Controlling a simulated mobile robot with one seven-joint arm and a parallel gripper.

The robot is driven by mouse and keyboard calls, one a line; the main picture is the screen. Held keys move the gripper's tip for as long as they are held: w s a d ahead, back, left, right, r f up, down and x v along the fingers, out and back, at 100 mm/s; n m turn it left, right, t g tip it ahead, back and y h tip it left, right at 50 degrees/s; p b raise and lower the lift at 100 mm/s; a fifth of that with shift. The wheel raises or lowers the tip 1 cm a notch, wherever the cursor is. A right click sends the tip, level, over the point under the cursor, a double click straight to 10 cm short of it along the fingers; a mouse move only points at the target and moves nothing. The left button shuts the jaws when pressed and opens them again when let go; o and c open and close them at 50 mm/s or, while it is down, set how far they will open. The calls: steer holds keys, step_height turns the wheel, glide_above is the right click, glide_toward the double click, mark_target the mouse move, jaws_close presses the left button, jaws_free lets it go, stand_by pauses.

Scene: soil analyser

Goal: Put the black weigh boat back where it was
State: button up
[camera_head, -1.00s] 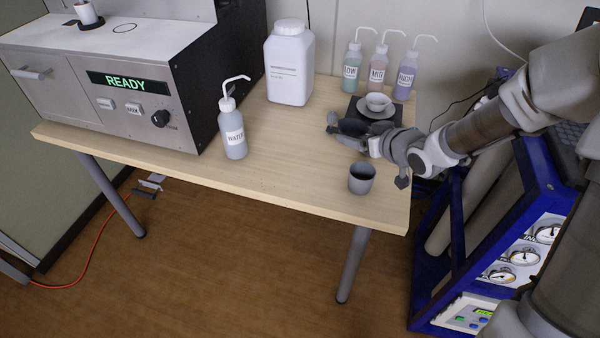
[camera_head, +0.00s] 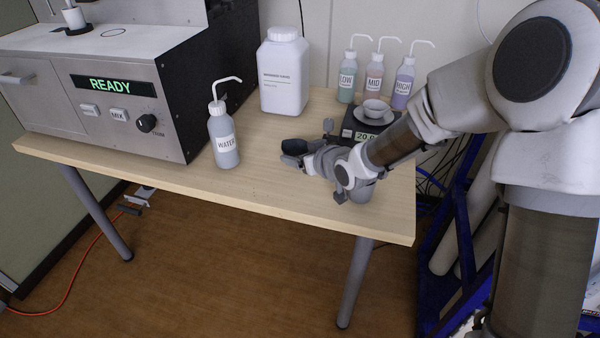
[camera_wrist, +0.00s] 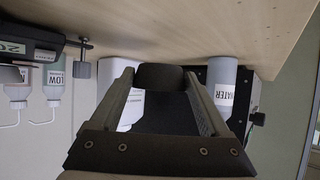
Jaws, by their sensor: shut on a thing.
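My gripper (camera_head: 300,154) is shut on the black weigh boat (camera_head: 294,146) and holds it above the middle of the table, right of the WATER bottle. In the wrist view the weigh boat (camera_wrist: 160,77) is a dark rounded shape between the two fingertips (camera_wrist: 158,80). Its inside cannot be seen. The black scale (camera_head: 350,125) stands behind my wrist, with a lit display reading about 20. A white bowl (camera_head: 375,107) sits on its round pan. My arm hides part of the scale.
The WATER bottle (camera_head: 223,138) and a large white jar (camera_head: 284,75) stand left and behind. Bottles LOW (camera_head: 347,80), MID (camera_head: 374,76) and HIGH (camera_head: 403,85) line the back. A grey cup (camera_head: 362,192) is mostly hidden by my wrist. The front left tabletop is clear.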

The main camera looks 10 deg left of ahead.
mark_target(300, 175)
steer(key=shift+a+f+b, duration=0.15)
steer(key=shift+f+b, duration=0.75)
steer(key=shift+f, duration=1.15)
steer(key=shift+f, duration=0.25)
steer(key=o, duration=0.9)
steer(key=shift+r, duration=0.1)
